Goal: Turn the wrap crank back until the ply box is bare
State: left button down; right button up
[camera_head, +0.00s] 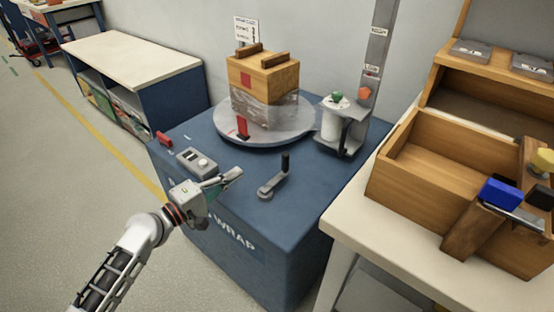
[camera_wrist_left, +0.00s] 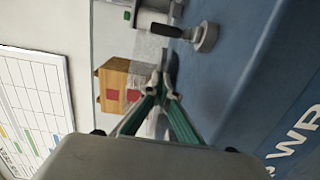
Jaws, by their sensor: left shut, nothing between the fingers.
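The ply box (camera_head: 262,78) stands on the round grey turntable (camera_head: 215,122), with clear wrap (camera_head: 268,110) around its lower part and its upper part bare. It shows sideways in the left wrist view (camera_wrist_left: 117,80). The wrap crank (camera_head: 270,188), a grey arm with an upright black handle, sits on the front of the blue wrapping machine (camera_head: 300,225). It also shows in the left wrist view (camera_wrist_left: 205,38). My left gripper (camera_head: 236,175) is shut and empty, a little left of the crank and apart from it. My right gripper is out of view.
A control box (camera_head: 197,163) sits left of the crank. The film roll carriage (camera_head: 343,128) and grey mast (camera_head: 375,60) stand right of the turntable. A bench with a wooden tray (camera_head: 420,185) is at right; a low cabinet (camera_head: 130,60) is behind left.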

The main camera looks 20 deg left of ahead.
pick_arm(q)
jog(key=shift+w+d+r, duration=0.1)
jog(key=shift+w+r, duration=0.15)
jog(key=shift+w, duration=0.1)
jog(key=x, duration=0.8)
jog(key=shift+w+d, duration=0.15)
jog(key=shift+w, duration=0.15)
jog(key=d, duration=0.1)
jog(key=d+p, duration=0.1)
jog(key=d, duration=0.1)
jog(key=shift+s+d+r, duration=0.15)
jog(key=shift+s+r, duration=0.05)
jog(key=shift+s+d+f, duration=0.1)
jog(key=shift+d+f, duration=0.15)
jog(key=shift+d, duration=0.2)
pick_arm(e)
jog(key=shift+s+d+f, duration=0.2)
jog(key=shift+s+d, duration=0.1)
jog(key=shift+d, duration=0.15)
